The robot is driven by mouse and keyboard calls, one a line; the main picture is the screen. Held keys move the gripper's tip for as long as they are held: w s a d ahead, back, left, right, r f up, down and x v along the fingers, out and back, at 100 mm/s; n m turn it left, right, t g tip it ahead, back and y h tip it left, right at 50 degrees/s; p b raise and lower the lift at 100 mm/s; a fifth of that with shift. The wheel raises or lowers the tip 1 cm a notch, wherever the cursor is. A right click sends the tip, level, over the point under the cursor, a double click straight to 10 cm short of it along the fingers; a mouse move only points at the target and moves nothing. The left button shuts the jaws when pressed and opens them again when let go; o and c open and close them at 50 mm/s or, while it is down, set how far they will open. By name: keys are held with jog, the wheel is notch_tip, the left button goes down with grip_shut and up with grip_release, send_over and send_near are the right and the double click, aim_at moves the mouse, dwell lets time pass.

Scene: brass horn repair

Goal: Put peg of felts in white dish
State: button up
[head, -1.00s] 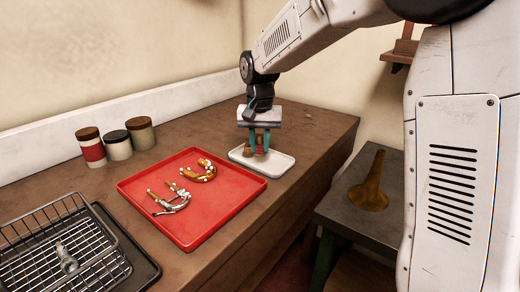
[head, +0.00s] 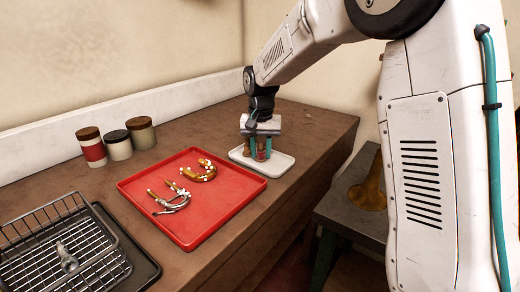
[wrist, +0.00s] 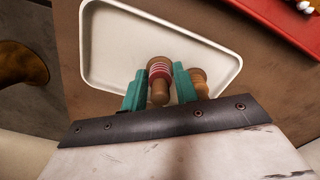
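The peg of felts (wrist: 159,72), a wooden peg with red and pale rings, stands upright between the teal fingers of my gripper (wrist: 160,84). My gripper looks shut on it. In the head view the peg (head: 261,154) is partly hidden by the fingers, low over or on the white dish (head: 281,164). The white dish (wrist: 108,42) is a shallow rectangular tray with a raised rim. Whether the peg's base touches the dish floor, I cannot tell.
A plain wooden turned piece (wrist: 199,80) is close beside the right finger in the wrist view. A red tray (head: 143,206) with curved brass and silver tubes lies left of the dish. Several lidded jars (head: 117,146) and a wire rack (head: 50,235) stand farther left.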

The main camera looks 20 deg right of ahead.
aim_at(262, 143)
jog(key=shift+o, duration=0.9)
notch_tip(262, 143, up, 12)
jog(key=shift+f, duration=0.1)
jog(key=shift+s+r, duration=0.1)
jog(key=shift+r, duration=0.15)
jog(key=s+d+r+n, duration=0.1)
jog(key=s+r, duration=0.1)
jog(key=s, duration=0.7)
jog(key=s+d+r+n, duration=0.1)
jog(key=s+d, duration=0.1)
jog(key=s, duration=0.8)
jog(key=s+f+n, duration=0.1)
jog(key=s+f, duration=0.2)
jog(key=s, duration=0.6)
jog(key=s+f+n+t, duration=0.1)
jog(key=s+f, duration=0.3)
jog(key=s, duration=0.5)
jog(key=shift+s+d+f, duration=0.3)
jog(key=shift+s+d, duration=0.05)
jog(key=shift+d, duration=0.1)
